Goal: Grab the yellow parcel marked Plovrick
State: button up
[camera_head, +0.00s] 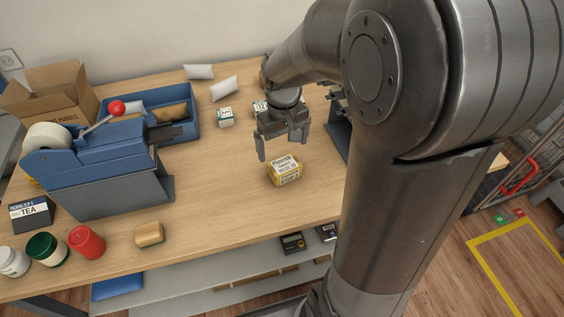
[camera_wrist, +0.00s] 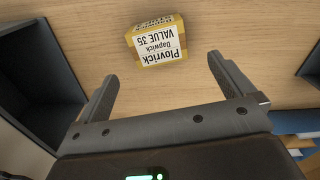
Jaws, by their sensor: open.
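The yellow parcel (camera_head: 285,172) lies on the wooden counter, right of the middle, with a white label on it. In the wrist view the parcel (camera_wrist: 157,42) shows its label upside down, reading Plovrick, Dapwick, VALUE 35. My gripper (camera_head: 283,150) is open and empty, above the counter and just behind the parcel in the head view. In the wrist view the parcel lies beyond the open fingertips of my gripper (camera_wrist: 162,75), roughly centred between them and apart from both.
A blue tape dispenser (camera_head: 95,165) with a red-knobbed lever stands left. Behind it are a blue tray (camera_head: 205,125) and a cardboard box (camera_head: 52,92). Jars (camera_head: 87,242) and a tan block (camera_head: 149,234) stand front left. Counter around the parcel is clear.

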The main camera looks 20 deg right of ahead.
aim_at(284, 164)
notch_tip(284, 164, down, 3)
jog(key=shift+f, duration=0.1)
jog(key=shift+s+d+f, duration=0.1)
jog(key=shift+s+f, duration=0.1)
jog(key=shift+f, duration=1.15)
jog(key=shift+s+f, duration=0.15)
jog(key=shift+f, duration=1.15)
jog(key=shift+c, duration=0.4)
jog(key=c, duration=1.1)
